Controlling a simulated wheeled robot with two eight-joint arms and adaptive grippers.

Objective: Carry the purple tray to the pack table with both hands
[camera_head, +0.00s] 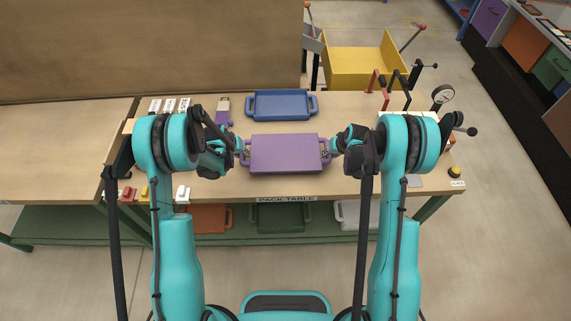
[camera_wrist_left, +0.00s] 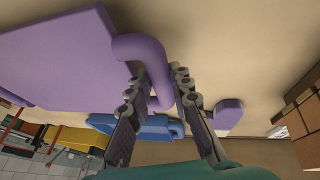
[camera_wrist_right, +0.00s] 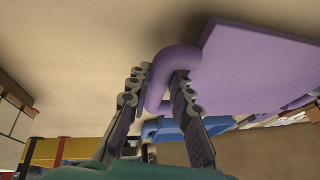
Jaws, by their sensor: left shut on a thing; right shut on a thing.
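The purple tray (camera_head: 285,153) is over the middle of the pack table (camera_head: 350,184), above its front sign. It looks level; I cannot tell whether it touches the tabletop. My left gripper (camera_head: 239,147) is shut on the tray's left handle, and the left wrist view shows that handle (camera_wrist_left: 152,68) between the fingers (camera_wrist_left: 158,88). My right gripper (camera_head: 333,147) is shut on the right handle, which shows between the fingers (camera_wrist_right: 160,86) in the right wrist view.
A blue tray (camera_head: 282,104) lies just behind the purple one. A small purple item (camera_head: 223,118) and white labelled blocks (camera_head: 169,105) are at the back left. Levers (camera_head: 388,84) and a gauge (camera_head: 442,94) stand at the right. A yellow bin (camera_head: 355,66) is behind the table.

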